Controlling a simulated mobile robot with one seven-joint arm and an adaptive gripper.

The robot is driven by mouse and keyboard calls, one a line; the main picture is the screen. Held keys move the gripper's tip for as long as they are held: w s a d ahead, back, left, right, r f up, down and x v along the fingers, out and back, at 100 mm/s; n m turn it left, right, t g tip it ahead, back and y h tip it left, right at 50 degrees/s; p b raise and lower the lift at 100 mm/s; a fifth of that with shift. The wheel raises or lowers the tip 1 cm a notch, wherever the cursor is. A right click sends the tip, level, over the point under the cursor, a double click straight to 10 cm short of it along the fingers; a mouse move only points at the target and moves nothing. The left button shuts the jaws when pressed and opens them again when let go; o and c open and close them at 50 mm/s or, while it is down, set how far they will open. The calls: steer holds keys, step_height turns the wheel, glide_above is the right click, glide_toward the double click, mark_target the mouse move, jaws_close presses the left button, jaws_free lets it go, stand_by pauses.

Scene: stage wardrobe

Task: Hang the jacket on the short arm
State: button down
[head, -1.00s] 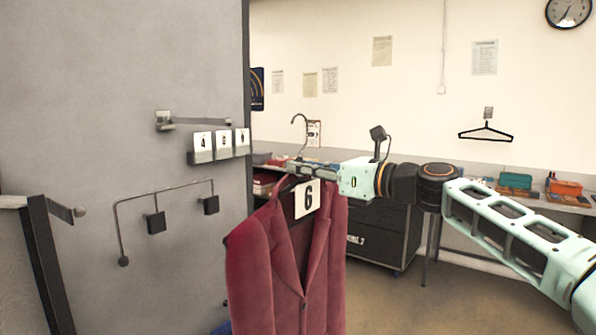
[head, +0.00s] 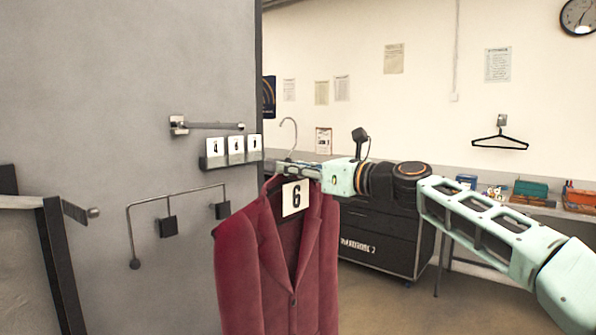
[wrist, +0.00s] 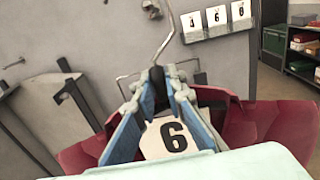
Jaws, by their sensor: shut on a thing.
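My gripper (head: 272,167) is shut on the hanger (head: 288,135) of a dark red jacket (head: 262,265), just below its metal hook. The jacket hangs upright, with a white tag "6" (head: 295,197) at its neck. In the wrist view the blue fingers (wrist: 163,88) close around the hanger neck, and the hook (wrist: 164,38) stands free above. On the grey wall, a straight arm (head: 215,126) projects from a bracket, left of the hook and apart from it. A bent rod (head: 180,192) sits lower. A stubby arm (head: 76,211) shows at far left. I cannot tell which is the short arm.
White number cards (head: 236,145) sit on a ledge between the straight arm and the jacket. The grey wall (head: 110,80) ends just left of the hook. Behind are a dark cabinet (head: 385,240), a cluttered bench (head: 520,200) and an empty black hanger (head: 500,141).

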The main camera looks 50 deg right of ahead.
steer(key=w+a+p, duration=0.1)
steer(key=w+p, duration=0.1)
steer(key=w, duration=1.5)
steer(key=shift+w+a+f, duration=0.15)
steer(key=shift+a+f, duration=0.05)
steer(key=shift+f, duration=0.05)
stand_by(0.7)
steer(key=c, duration=1.9)
jaws_free()
steer(key=shift+f, duration=0.1)
steer(key=shift+f, duration=0.1)
